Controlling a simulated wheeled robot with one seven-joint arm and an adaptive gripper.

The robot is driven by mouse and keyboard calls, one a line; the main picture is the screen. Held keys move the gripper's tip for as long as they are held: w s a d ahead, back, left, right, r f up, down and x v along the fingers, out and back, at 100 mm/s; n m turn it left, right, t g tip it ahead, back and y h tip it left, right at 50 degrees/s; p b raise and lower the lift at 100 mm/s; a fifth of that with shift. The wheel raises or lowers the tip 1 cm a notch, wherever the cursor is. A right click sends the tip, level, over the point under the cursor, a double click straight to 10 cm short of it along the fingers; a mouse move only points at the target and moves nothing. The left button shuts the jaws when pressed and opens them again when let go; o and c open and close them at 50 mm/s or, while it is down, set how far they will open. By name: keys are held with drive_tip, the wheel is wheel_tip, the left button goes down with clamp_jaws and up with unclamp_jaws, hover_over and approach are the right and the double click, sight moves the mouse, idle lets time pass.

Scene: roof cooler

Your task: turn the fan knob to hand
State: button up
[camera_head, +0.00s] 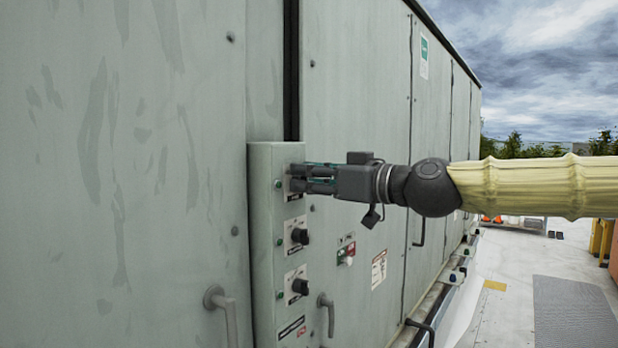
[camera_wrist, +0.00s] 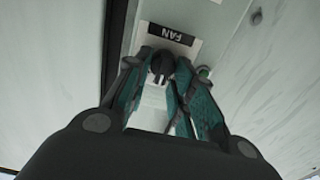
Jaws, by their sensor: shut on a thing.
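In the head view my gripper (camera_head: 300,178) reaches in from the right to the top of the grey control box (camera_head: 262,240). There the fingers hide the fan knob. The position the knob points to cannot be read.
Two more black knobs, an upper one (camera_head: 299,236) and a lower one (camera_head: 300,286), sit below on the same box. Door handles (camera_head: 327,312) and a small red-and-green switch plate (camera_head: 346,250) are nearby. Open roof floor (camera_head: 520,300) lies to the right.

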drive_tip(key=shift+m+b, duration=0.3)
drive_tip(key=shift+b, duration=0.2)
drive_tip(key=m+b, duration=0.4)
drive_tip(key=m, duration=0.1)
drive_tip(key=m+b, duration=0.2)
drive_tip(key=shift+w+d+f, duration=0.1)
drive_tip(key=shift+w+d, duration=0.15)
drive_tip(key=shift+w, duration=0.05)
drive_tip(key=shift+m, duration=0.4)
drive_tip(key=o, duration=0.8)
drive_tip(key=v, duration=1.2)
drive_tip(key=shift+w, duration=0.1)
